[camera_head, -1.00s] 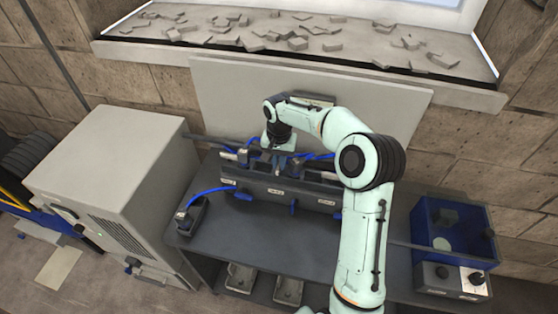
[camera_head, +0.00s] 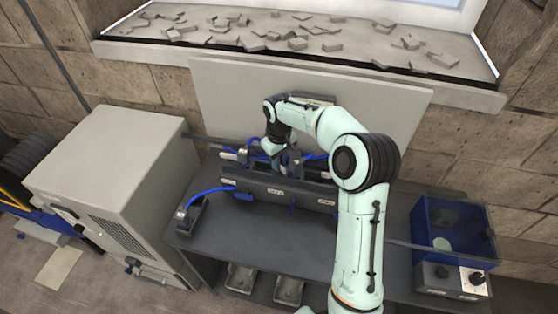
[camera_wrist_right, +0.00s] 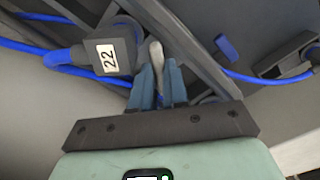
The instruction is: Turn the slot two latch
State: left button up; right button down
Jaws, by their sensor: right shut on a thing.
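My right gripper (camera_wrist_right: 159,88) is shut on a narrow pale piece (camera_wrist_right: 156,54), which stands between its two blue-grey fingers. I cannot tell whether this piece is the slot two latch. In the head view my right gripper (camera_head: 291,163) is at the middle of the slot rail (camera_head: 262,186), behind its front face, partly hidden by my wrist. A blue tab (camera_wrist_right: 228,48) also shows in the right wrist view, apart from the fingers. My left gripper is not in view.
A dark connector labelled 22 (camera_wrist_right: 106,58) with blue cable is close left of the fingers. A separate connector (camera_head: 190,214) stands at the bench's left end. A blue bin (camera_head: 450,228) and a control box (camera_head: 449,279) are at the right. The bench front (camera_head: 255,235) is clear.

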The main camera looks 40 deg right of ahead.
jog(key=n, duration=0.3)
jog(key=shift+n, duration=2.1)
jog(key=c, duration=1.1)
grip_release()
notch_tip(320, 180, up, 14)
jog(key=shift+f, duration=0.25)
jog(key=shift+a+f, duration=0.1)
